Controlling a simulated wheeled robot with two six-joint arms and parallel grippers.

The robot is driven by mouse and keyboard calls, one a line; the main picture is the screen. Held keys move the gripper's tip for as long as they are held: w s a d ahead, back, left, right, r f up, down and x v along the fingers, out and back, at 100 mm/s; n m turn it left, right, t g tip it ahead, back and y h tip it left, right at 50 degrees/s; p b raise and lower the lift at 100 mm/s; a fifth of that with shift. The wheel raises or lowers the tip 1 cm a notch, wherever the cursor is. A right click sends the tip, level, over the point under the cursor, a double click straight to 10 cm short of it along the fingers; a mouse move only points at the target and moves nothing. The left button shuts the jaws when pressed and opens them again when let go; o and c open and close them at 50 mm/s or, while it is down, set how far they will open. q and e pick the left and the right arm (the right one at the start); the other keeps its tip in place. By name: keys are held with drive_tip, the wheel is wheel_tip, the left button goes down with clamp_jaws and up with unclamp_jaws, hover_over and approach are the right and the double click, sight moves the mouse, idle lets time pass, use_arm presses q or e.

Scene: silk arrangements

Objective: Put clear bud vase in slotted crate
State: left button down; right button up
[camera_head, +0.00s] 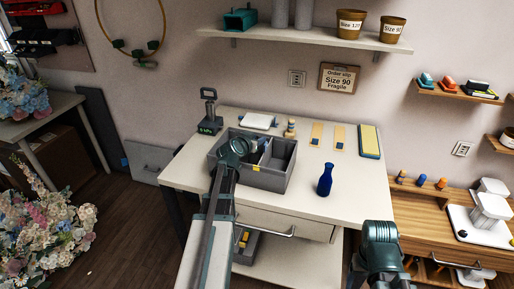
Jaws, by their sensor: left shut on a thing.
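The slotted crate (268,180) is a grey divided box on the white table, with a yellow mark on its front wall. My left arm reaches over its left part. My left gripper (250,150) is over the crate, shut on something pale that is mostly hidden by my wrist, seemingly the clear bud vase. I cannot tell whether it touches the crate floor. No other clear vase shows on the table. The crate's right compartments look empty. My right arm is at the lower right, and its fingers do not show.
A blue vase (325,180) stands upright right of the crate. A dark device (209,112) with a green display stands at the back left. A white pad (258,121), a small bottle (290,128) and a yellow-blue sponge (369,141) lie along the back. The table's front right is clear.

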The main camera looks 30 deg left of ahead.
use_arm(q)
drive_tip(key=shift+f, duration=0.5)
use_arm(e)
drive_tip(key=shift+f, duration=0.5)
use_arm(q)
drive_tip(key=shift+f, duration=0.1)
use_arm(e)
drive_tip(key=shift+f, duration=0.1)
use_arm(q)
drive_tip(key=c, duration=1)
unclamp_jaws()
drive_tip(key=shift+f, duration=0.1)
drive_tip(key=shift+o, duration=1)
